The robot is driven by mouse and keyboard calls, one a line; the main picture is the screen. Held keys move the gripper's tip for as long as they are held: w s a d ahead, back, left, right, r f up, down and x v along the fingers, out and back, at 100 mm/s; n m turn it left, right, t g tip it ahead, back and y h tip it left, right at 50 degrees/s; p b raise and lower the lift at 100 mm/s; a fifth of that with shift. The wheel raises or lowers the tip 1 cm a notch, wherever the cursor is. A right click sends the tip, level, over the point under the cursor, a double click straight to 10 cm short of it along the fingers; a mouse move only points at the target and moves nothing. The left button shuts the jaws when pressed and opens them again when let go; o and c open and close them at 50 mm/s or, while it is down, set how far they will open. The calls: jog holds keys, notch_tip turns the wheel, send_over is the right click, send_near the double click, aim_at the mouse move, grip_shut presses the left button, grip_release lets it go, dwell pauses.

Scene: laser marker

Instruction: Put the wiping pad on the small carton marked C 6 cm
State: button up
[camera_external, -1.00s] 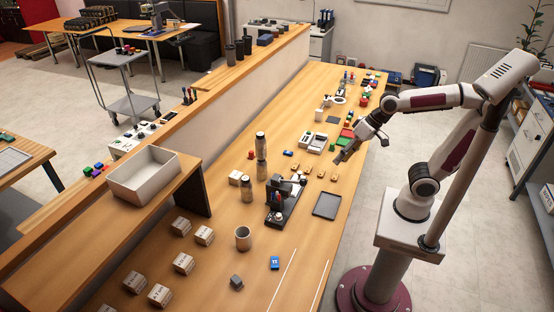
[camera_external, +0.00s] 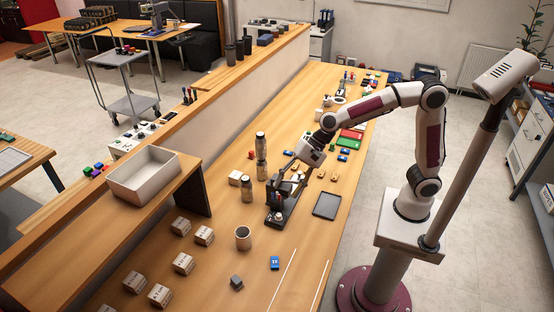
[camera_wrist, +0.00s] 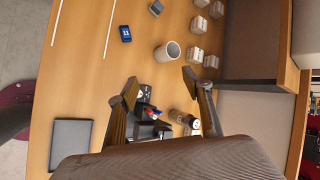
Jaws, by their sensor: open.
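Several small pale cartons stand on the wooden bench at the lower left, among them one (camera_external: 183,263) and another (camera_external: 159,295). Their marks are too small to read, so I cannot tell which is C. A small dark grey block (camera_external: 236,282), possibly the wiping pad, lies right of them; it also shows at the top of the wrist view (camera_wrist: 156,7). My gripper (camera_external: 287,180) is over the black stand in the middle of the bench, away from block and cartons. In the wrist view its fingers (camera_wrist: 160,82) are spread with nothing held between them.
A grey cup (camera_external: 243,238) stands between my gripper and the block, with a blue item (camera_external: 275,263) to its right. Metal cylinders (camera_external: 261,156) stand left of the black stand (camera_external: 281,205). A dark flat tray (camera_external: 327,205) lies to its right. A white bin (camera_external: 148,175) sits on the raised shelf.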

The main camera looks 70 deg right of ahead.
jog(key=w+a+f+m+y, duration=0.1)
jog(key=w+a+f+m, duration=0.2)
jog(key=a, duration=0.4)
jog(key=w+a+f+m, duration=0.2)
jog(key=a+f, duration=0.3)
jog(key=a, duration=0.2)
jog(key=m+g+y, duration=0.1)
jog(key=m, duration=0.4)
send_near(237, 278)
jog(key=shift+w+a+f, duration=0.3)
jog(key=shift+f, duration=0.3)
jog(key=shift+w+a+f, duration=0.35)
jog(key=shift+f, duration=0.2)
jog(key=shift+x, duration=1.3)
jog(key=shift+w+a+f, duration=0.1)
jog(key=shift+a+f, duration=0.4)
jog(key=shift+a, duration=0.15)
jog(key=shift+a+f, duration=0.45)
jog(key=shift+a, duration=0.2)
jog(key=shift+x, duration=1.05)
